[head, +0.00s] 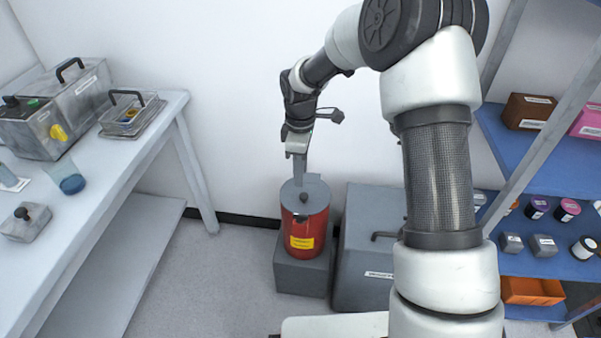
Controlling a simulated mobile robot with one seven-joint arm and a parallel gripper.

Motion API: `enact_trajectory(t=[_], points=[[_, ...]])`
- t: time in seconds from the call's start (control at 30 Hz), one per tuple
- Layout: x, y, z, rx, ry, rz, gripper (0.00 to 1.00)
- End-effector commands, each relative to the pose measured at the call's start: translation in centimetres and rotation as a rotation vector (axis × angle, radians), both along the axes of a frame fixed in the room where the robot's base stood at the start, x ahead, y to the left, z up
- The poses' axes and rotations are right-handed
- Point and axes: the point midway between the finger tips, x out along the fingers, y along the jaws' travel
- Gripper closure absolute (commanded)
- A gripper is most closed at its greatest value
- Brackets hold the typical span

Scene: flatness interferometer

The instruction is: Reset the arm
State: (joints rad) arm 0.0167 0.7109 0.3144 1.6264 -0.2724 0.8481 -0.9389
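My arm (440,175) rises at the right of the head view, bends at the top and reaches left and down. My gripper (298,150) points downward just above a red canister (303,230) with a grey lid (316,190) and a yellow label. A flat grey piece (302,170) shows between the gripper and the lid. I cannot tell whether it is a finger or part of the lid. The fingertips are too small and overlapped to show whether they are open or shut, or whether they touch the lid.
The canister stands on a grey block (300,275), beside a grey lidded box (365,285). Blue shelves (510,170) with jars stand at right. Floor (190,290) is clear between.

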Motion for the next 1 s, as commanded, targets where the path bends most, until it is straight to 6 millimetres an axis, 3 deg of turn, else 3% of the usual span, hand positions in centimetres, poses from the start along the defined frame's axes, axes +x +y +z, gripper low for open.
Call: enact_trajectory(t=[0.27,0.37,0.47,0.67,0.8,1.0], points=[[0.0,0.0,0.0,0.0,0.0,0.0,0.7],[-0.1,-0.2,0.9,-0.003,-0.011,-0.016,0.7],[-0.7,-1.2,3.7,-0.017,-0.041,-0.075,0.7],[-5.1,-4.5,12.9,-0.033,-0.153,-0.341,0.7],[-9.7,-6.9,18.3,-0.009,-0.236,-0.562,0.7],[-17.1,-9.5,23.2,0.08,-0.336,-0.875,0.7]])
